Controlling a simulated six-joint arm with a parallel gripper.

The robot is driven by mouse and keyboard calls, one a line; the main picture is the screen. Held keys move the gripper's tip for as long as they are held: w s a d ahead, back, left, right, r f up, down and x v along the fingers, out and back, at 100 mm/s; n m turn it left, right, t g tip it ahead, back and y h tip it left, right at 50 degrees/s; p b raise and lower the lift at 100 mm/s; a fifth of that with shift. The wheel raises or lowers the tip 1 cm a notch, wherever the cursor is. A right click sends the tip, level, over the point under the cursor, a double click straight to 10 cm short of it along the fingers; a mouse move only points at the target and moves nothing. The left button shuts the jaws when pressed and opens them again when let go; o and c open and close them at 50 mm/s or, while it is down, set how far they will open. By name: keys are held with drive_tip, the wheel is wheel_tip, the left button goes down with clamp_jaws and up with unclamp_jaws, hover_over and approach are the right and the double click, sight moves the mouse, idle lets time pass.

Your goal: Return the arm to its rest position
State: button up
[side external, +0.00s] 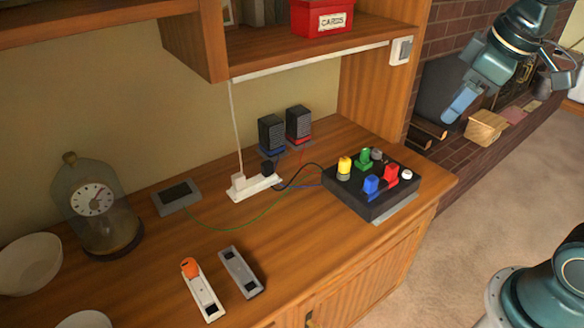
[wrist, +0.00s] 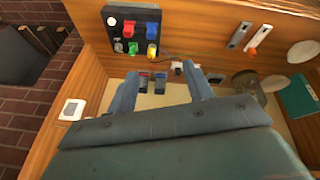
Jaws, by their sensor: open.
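My gripper (side external: 467,98) is at the upper right in the side view, raised in the air to the right of the wooden cabinet and clear of the desk. In the wrist view my gripper (wrist: 160,92) shows its two blue-grey fingers spread apart with nothing held between them. The wooden desk (side external: 150,250) lies to the left of the gripper. The black control box (side external: 360,203) with coloured knobs stands at the desk's right end, below and left of the gripper. It also shows at the top of the wrist view (wrist: 112,40).
A red cards box (side external: 322,18) sits on the shelf (side external: 300,45) left of my gripper. Two small speakers (side external: 284,130), a power strip (side external: 253,188) and a glass-domed clock (side external: 96,205) stand on the desk. A brick fireplace (side external: 448,170) is behind. Carpet (side external: 490,210) lies open below.

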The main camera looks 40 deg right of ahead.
drive_tip(key=s+a+f+m+t, duration=0.1)
drive_tip(key=s+a+f+m, duration=0.1)
drive_tip(key=s, duration=0.7)
drive_tip(key=shift+a+f+m, duration=0.2)
drive_tip(key=shift+f+m, duration=0.5)
drive_tip(key=shift+f, duration=0.05)
